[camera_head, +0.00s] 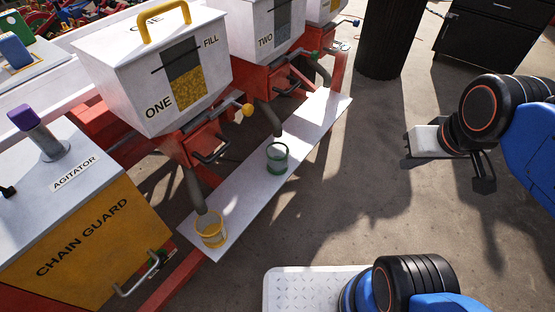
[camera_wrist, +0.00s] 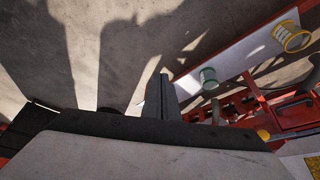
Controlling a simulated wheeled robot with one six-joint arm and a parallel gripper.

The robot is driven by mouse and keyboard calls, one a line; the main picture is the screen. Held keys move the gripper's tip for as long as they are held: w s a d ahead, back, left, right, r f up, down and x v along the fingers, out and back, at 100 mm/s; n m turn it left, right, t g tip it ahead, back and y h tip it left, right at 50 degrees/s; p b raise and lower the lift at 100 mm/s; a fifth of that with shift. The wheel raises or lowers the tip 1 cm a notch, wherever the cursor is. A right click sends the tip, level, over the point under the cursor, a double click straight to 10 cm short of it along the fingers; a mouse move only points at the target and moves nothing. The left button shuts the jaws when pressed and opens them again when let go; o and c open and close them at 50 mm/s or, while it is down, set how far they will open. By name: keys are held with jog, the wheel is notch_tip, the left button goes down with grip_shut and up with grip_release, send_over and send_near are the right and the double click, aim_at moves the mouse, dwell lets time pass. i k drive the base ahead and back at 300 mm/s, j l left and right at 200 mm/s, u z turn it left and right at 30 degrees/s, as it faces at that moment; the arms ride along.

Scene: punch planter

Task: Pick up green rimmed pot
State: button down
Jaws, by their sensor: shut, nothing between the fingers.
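The green rimmed pot (camera_head: 277,158) stands upright on a long white board, below the spout of the hopper marked TWO. It also shows in the wrist view (camera_wrist: 209,78), to the right of the fingers. My gripper (camera_head: 407,152) is to the right of the pot in the head view, well apart from it over the floor. In the wrist view my gripper (camera_wrist: 161,90) is shut and empty.
A yellow rimmed pot (camera_head: 211,231) stands on the white board (camera_head: 311,118) below hopper ONE (camera_head: 150,70). Spouts and red framework (camera_head: 185,150) overhang the board's left side. A black bin (camera_head: 390,40) stands behind. Open floor lies between board and gripper.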

aim_at(276, 153)
jog(key=k+l+u, duration=0.1)
jog(key=u, duration=0.3)
jog(key=k+l+u, duration=0.1)
jog(key=u, duration=0.25)
jog(key=k+u, duration=0.15)
jog(key=u, duration=0.25)
